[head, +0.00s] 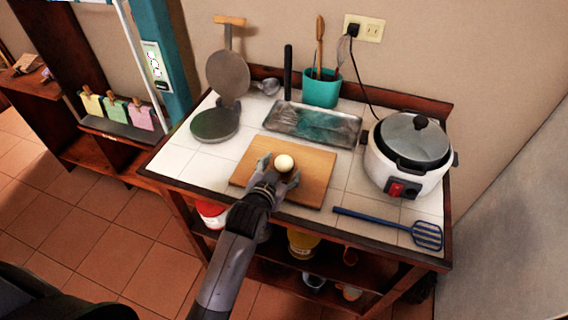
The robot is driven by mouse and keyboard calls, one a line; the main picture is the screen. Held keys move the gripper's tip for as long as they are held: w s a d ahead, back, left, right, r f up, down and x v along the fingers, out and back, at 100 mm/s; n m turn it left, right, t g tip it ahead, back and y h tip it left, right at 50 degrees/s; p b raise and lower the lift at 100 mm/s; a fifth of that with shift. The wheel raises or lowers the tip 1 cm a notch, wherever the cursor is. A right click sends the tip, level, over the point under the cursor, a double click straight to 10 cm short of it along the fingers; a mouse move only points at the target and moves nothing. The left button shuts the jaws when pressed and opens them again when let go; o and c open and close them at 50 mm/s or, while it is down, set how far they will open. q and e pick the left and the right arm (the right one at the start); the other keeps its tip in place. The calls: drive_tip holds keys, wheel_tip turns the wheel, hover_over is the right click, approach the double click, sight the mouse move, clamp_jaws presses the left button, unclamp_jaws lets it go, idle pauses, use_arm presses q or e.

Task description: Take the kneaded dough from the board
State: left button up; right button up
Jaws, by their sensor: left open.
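The dough (284,162) is a small pale ball on the wooden board (318,168), near the middle of the tiled counter. My left gripper (278,166) is over the front part of the board, with its fingers spread. The dough shows at the fingertips, between or just beyond them. I cannot tell whether the fingers touch it. The gripper and wrist hide part of the board's front edge. My right gripper is not in view.
A metal tray (285,125) lies behind the board. An open tortilla press (215,125) stands at left, a white cooker (400,170) at right. A blue slotted spatula (385,224) lies at the front right. A teal utensil cup (321,90) stands at the back.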

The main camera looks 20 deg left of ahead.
sight(283, 170)
use_arm(q)
drive_tip(key=x, duration=0.3)
drive_tip(key=shift+w+a+f, duration=0.1)
drive_tip(key=shift+f, duration=0.05)
drive_tip(key=shift+c, duration=0.5)
drive_tip(key=c, duration=1.1)
